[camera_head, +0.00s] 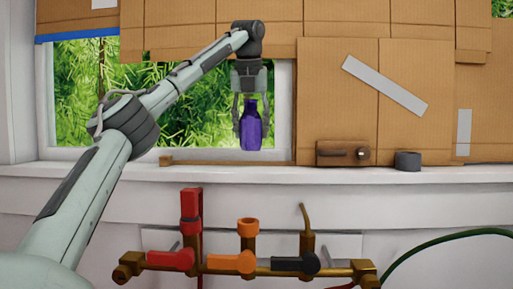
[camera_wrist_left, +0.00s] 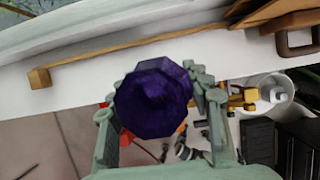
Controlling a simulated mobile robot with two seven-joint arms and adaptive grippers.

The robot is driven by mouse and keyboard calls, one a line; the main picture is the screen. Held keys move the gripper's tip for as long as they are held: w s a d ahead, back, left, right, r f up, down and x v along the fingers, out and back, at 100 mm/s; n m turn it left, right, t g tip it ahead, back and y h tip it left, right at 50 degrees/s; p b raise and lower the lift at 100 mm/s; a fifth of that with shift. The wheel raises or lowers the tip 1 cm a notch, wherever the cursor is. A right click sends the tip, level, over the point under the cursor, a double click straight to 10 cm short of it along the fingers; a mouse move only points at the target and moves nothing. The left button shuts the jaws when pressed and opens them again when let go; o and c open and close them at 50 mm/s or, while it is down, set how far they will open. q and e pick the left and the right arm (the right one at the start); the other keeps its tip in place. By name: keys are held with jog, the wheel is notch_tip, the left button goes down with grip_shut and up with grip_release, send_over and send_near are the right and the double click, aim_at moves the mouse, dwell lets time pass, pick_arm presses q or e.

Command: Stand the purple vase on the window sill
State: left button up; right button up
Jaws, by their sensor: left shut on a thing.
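The purple vase (camera_head: 251,127) is upright between the fingers of my left gripper (camera_head: 250,105), in front of the window. The fingers are shut on its upper part, and its lower body hangs below them. In the head view its base shows a little above the window sill (camera_head: 230,174); I cannot tell for sure whether it is clear of it. In the left wrist view the vase (camera_wrist_left: 153,97) is seen from above between the fingers, and the white sill (camera_wrist_left: 90,82) runs behind it. My right gripper is not in view.
A thin wooden stick (camera_head: 205,162) lies along the sill behind the vase. A wooden block with a knob (camera_head: 342,153) and a dark tape roll (camera_head: 408,161) stand to the right. Brass pipework with coloured valves (camera_head: 232,262) is below. Cardboard covers the upper and right window.

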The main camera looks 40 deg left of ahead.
aim_at(255, 115)
pick_arm(q)
jog(key=shift+w+d+f, duration=0.1)
jog(key=shift+w+f, duration=0.35)
jog(key=shift+w, duration=0.35)
jog(key=shift+w+f, duration=0.1)
jog(key=shift+f, duration=1.95)
jog(key=shift+f, duration=0.2)
jog(key=o, duration=1.4)
jog(key=shift+r, duration=0.1)
jog(key=v, duration=1.2)
jog(key=shift+r, duration=0.1)
